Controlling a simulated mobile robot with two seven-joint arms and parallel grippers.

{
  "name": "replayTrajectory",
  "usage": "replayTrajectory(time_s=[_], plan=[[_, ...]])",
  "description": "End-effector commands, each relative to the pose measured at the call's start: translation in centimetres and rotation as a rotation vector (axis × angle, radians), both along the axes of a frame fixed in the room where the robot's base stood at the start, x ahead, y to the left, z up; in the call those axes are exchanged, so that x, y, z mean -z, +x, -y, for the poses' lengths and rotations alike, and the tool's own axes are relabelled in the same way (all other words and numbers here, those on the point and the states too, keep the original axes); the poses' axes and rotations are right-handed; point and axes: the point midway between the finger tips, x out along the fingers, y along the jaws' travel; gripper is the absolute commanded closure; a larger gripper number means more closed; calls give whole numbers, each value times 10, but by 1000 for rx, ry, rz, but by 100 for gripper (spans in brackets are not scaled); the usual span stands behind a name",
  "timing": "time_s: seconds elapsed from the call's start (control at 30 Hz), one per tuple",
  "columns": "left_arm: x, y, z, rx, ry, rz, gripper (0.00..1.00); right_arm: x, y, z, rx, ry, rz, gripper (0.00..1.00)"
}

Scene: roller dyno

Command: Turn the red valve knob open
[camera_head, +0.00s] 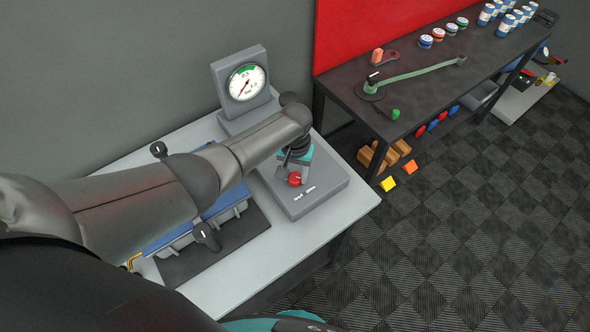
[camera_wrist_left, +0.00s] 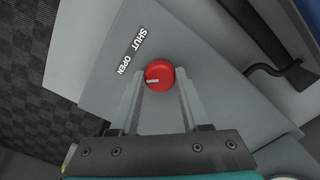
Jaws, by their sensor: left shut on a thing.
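The red valve knob (camera_head: 294,179) sits on a grey box (camera_head: 326,186) with SHUT and OPEN printed on its top. In the left wrist view the knob (camera_wrist_left: 159,75) has a pale pointer line, which lies roughly level in the picture. The SHUT OPEN lettering (camera_wrist_left: 131,51) is to its upper left. My left gripper (camera_wrist_left: 160,88) is shut on the knob, with one finger on each side of it. In the head view my left gripper (camera_head: 298,168) comes down over the knob and hides part of it. My right gripper is not in view.
A pressure gauge (camera_head: 247,82) stands behind the box on the light grey table (camera_head: 346,209). A blue device (camera_head: 171,236) on a dark mat lies under my left arm. A dark workbench (camera_head: 431,96) with tools and cans stands to the right. Checkered floor lies clear at the front right.

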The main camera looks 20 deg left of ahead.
Motion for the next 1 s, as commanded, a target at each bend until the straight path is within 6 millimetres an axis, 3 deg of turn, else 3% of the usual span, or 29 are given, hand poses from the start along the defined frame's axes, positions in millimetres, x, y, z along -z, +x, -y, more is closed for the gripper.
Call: replayTrajectory(time_s=[0.77,0.8,1.0], plan=[[0,1,0,-101,-1,2,100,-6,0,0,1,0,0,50],[0,1,0,-100,-1,3,50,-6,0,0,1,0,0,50],[0,1,0,-99,-1,2,28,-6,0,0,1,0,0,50]])
